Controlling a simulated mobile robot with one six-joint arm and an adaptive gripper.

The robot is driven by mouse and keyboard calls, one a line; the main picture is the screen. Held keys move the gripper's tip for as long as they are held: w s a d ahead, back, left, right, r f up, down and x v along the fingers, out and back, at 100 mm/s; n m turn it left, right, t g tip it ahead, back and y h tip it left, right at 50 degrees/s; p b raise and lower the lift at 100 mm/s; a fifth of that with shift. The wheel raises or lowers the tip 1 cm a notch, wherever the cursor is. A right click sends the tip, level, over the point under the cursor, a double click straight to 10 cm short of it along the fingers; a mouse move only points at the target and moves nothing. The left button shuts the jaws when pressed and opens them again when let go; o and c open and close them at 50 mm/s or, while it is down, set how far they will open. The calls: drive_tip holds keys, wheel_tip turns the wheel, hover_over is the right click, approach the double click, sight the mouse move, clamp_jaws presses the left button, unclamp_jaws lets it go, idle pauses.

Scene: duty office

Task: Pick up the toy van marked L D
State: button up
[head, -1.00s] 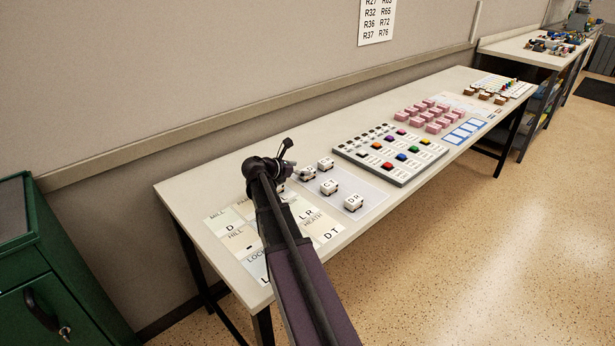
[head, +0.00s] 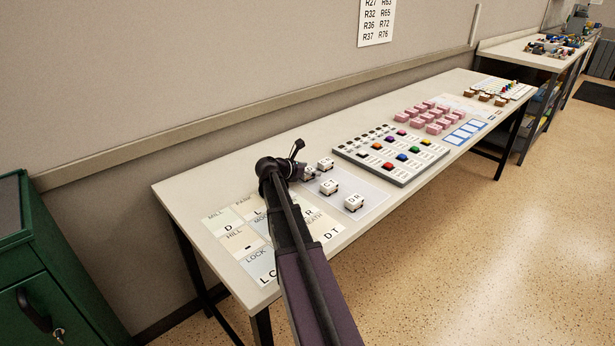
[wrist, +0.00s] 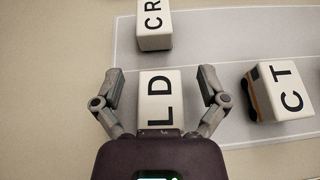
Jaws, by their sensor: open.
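The toy van marked L D (wrist: 160,98) is a white block with black letters. In the wrist view it sits between the two open fingers of my gripper (wrist: 160,92), with a gap on each side. My gripper's body hides its near end. In the head view my gripper (head: 301,173) is over the left part of the grey mat, and my arm hides the L D van there. Van C R (wrist: 154,28) is beyond it, and van C T (wrist: 280,90) is to its right.
Van D R (head: 354,203) stands at the mat's (head: 372,197) near edge. A board with coloured blocks (head: 390,153) lies to the right. A chart of lettered squares (head: 225,222) lies to the left. The wall runs behind the table.

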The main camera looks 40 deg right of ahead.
sight(311, 168)
idle(0.4)
drive_tip(key=c, duration=1.2)
drive_tip(key=shift+r, duration=0.25)
wheel_tip(311, 168, up, 3)
drive_tip(key=p, duration=0.3)
drive_tip(key=s+d, duration=0.2)
drive_tip(key=s, duration=0.2)
drive_tip(key=s+d+r+p, duration=0.1)
drive_tip(key=s+d, duration=0.2)
drive_tip(key=s, duration=0.2)
drive_tip(key=s+d+p, duration=0.1)
drive_tip(key=s+d, duration=0.2)
drive_tip(key=s, duration=0.1)
drive_tip(key=shift+s+d+r, duration=0.2)
drive_tip(key=shift+s+r, duration=0.1)
